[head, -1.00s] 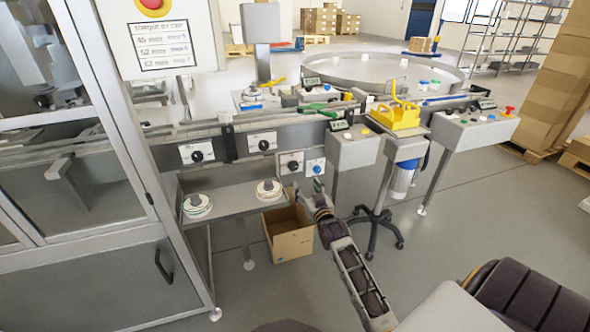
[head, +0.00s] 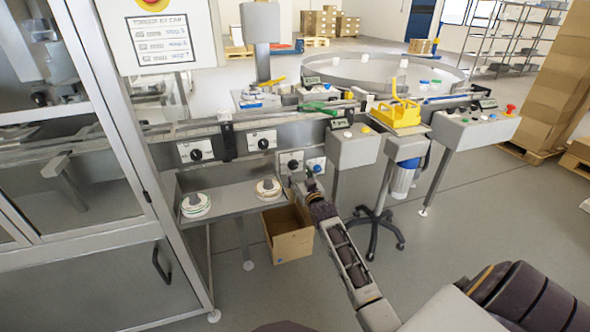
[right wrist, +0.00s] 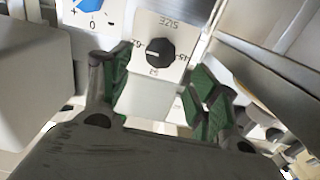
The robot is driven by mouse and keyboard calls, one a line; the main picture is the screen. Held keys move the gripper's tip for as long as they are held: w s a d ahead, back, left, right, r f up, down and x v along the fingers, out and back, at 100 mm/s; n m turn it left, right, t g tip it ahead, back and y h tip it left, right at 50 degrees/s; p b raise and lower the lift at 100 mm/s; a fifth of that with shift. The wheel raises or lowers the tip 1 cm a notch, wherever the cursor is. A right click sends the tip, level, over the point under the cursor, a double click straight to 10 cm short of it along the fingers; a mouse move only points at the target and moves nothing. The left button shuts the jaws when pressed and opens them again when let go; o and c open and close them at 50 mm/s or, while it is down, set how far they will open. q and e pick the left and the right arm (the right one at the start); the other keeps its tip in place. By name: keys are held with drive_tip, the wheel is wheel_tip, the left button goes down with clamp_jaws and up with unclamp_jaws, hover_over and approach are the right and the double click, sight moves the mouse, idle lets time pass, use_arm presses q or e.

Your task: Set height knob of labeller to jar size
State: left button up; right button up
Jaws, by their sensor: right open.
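A black knob (right wrist: 160,52) on a white dial plate (right wrist: 143,73) with printed marks fills the top middle of the right wrist view. In the head view this black knob (head: 292,165) is on the lower front of the labeller line, left of a blue knob (head: 317,168). The blue knob also shows in the right wrist view (right wrist: 88,5). My right gripper (head: 303,183) is open and empty, just below these two dials. In the right wrist view its green-padded fingers (right wrist: 158,88) stand apart on either side of the black knob's plate, with no contact visible. My left gripper is out of view.
Two more black knobs (head: 197,154) (head: 263,144) sit on the rail to the left. A shelf (head: 232,200) carries two round white parts. An open cardboard box (head: 290,240) stands on the floor below. A yellow bin (head: 399,115) is to the right.

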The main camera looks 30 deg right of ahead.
sight(294, 165)
drive_tip(key=shift+b+x, duration=0.4)
drive_tip(key=shift+x, duration=2.45)
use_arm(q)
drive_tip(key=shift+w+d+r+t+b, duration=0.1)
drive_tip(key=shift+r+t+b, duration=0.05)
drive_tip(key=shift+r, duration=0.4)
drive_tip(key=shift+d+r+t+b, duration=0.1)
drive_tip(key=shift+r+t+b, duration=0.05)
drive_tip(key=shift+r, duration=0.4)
use_arm(e)
drive_tip(key=shift+w+d, duration=0.1)
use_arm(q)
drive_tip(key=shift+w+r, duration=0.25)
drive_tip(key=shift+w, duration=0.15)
use_arm(e)
drive_tip(key=c, duration=1)
